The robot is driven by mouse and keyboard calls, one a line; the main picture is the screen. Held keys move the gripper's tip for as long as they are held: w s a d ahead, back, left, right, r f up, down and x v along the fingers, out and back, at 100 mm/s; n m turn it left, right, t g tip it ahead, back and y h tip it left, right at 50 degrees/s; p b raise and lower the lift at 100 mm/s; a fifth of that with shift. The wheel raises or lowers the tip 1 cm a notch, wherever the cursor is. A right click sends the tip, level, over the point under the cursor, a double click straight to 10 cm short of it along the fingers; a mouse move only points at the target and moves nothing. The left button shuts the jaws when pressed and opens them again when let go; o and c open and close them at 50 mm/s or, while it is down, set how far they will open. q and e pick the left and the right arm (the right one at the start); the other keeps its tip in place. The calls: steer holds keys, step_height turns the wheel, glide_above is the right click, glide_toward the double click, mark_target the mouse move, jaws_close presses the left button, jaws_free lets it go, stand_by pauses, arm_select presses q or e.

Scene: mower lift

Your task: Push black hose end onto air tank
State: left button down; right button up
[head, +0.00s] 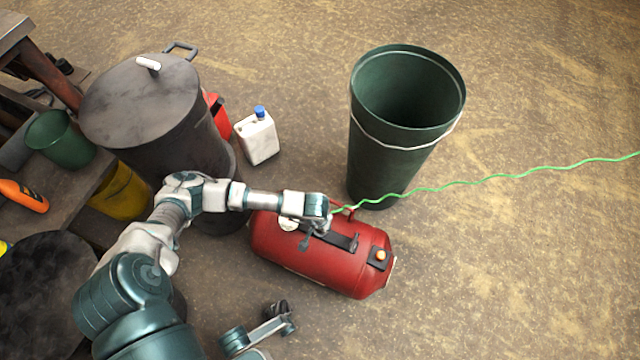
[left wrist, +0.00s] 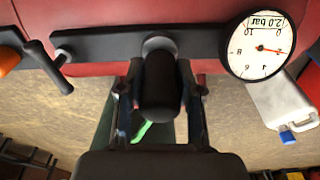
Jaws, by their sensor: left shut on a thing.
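The red air tank (head: 345,275) lies on its side on the floor, with a black bar on top. My left gripper (head: 318,226) is above the tank's top. In the left wrist view my left gripper (left wrist: 160,95) is shut on the black hose end (left wrist: 160,80), one finger on each side. The hose end lines up with a pale round fitting (left wrist: 159,44) on the tank's bar; I cannot tell whether it is seated. The green hose (head: 480,180) runs off to the right. What looks like my right gripper (head: 282,312) is low in the head view, its fingers unclear.
A pressure gauge (left wrist: 262,46) and a black lever (left wrist: 48,68) flank the fitting. A tall green bin (head: 390,150), a white canister (head: 257,138) and a dark lidded drum (head: 150,120) stand behind the tank. The floor at right is clear.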

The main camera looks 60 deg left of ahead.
arm_select(q)
steer(key=shift+s+d, duration=0.1)
steer(key=shift+s, duration=0.05)
stand_by(0.4)
steer(key=shift+f, duration=0.55)
steer(key=c, duration=1.1)
jaws_free()
steer(key=shift+o, duration=0.2)
